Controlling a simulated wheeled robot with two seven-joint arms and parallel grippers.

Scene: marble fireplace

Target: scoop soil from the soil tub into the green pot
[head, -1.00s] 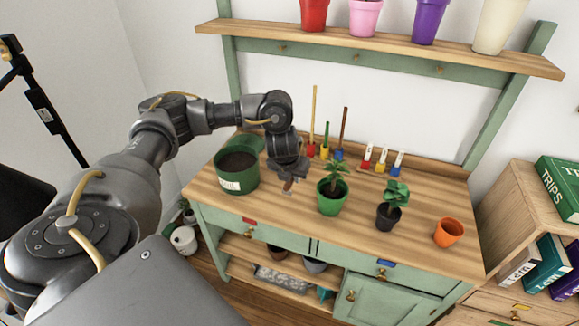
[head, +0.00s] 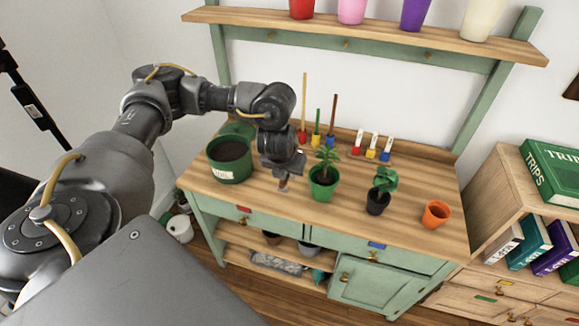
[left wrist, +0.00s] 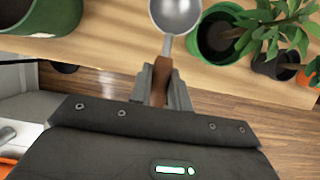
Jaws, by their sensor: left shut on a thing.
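My left gripper (head: 283,180) points down over the bench top between the soil tub and the green pot. It is shut on the brown handle of a scoop (left wrist: 161,80). The scoop's round grey metal bowl (left wrist: 176,14) looks empty in the left wrist view, partly cut off by the frame edge. The green soil tub (head: 230,173), with a white label, holds dark soil and stands left of the gripper. The green pot (head: 323,191) holds a leafy plant and stands right of the gripper; it also shows in the left wrist view (left wrist: 203,45), beside the scoop bowl.
A dark pot (head: 376,207) with a plant and an empty-looking orange pot (head: 436,215) stand farther right. Colour-based upright sticks (head: 317,140) and small labelled markers (head: 372,152) stand at the back. A shelf (head: 360,40) with pots hangs above.

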